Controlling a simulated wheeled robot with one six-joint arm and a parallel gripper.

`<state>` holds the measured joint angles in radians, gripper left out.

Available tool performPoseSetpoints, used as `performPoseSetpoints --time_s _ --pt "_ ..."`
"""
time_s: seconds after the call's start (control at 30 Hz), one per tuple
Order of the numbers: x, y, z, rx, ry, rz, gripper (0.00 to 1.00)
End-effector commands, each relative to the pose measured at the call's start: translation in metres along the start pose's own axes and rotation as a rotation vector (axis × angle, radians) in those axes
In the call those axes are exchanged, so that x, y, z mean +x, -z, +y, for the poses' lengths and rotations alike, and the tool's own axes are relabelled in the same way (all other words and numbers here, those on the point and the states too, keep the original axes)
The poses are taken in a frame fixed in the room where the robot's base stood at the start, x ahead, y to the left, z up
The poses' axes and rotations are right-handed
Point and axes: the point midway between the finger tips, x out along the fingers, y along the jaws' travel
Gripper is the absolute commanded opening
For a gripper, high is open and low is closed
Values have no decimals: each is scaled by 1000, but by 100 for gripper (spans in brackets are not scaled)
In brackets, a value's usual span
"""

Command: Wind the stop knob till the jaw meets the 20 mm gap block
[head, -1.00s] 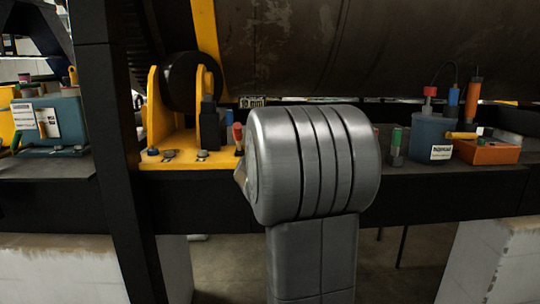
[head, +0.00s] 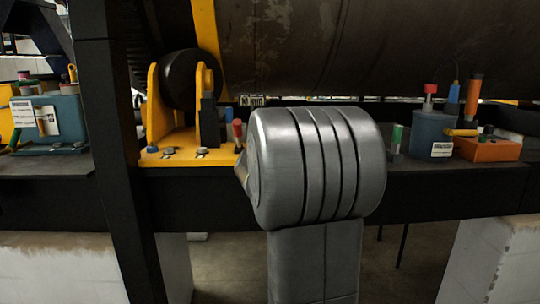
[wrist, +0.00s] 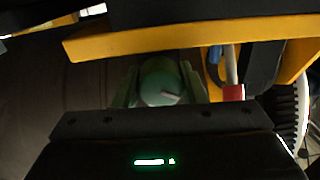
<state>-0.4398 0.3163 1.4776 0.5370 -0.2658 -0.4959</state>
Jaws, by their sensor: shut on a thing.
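In the wrist view a round green knob (wrist: 160,82) with a pale mark on its face sits between the fingers of my gripper (wrist: 162,90), which is shut on it. In the head view my grey arm link hides the gripper and the knob. A yellow bracket (head: 178,157) with a black roller (head: 183,82) and a dark upright block (head: 209,122) stands left of my arm. A small label (head: 252,100), perhaps reading 20 mm, shows just above my arm. I cannot make out the jaw or the gap block for certain.
A yellow bar (wrist: 190,36) crosses above the knob in the wrist view, with a red-ended rod (wrist: 233,90) to its right. A blue container (head: 432,133) and an orange box (head: 487,149) stand on the dark beam at right. A large drum fills the back.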

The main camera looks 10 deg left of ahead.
Motion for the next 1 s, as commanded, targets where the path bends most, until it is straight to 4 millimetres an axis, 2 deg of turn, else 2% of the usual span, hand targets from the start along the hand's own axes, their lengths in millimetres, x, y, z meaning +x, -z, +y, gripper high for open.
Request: performPoseSetpoints --time_s 0.5,1.0 --pt "0 -1 0 359 -2 9 15" --pt "0 0 0 447 -2 10 15"
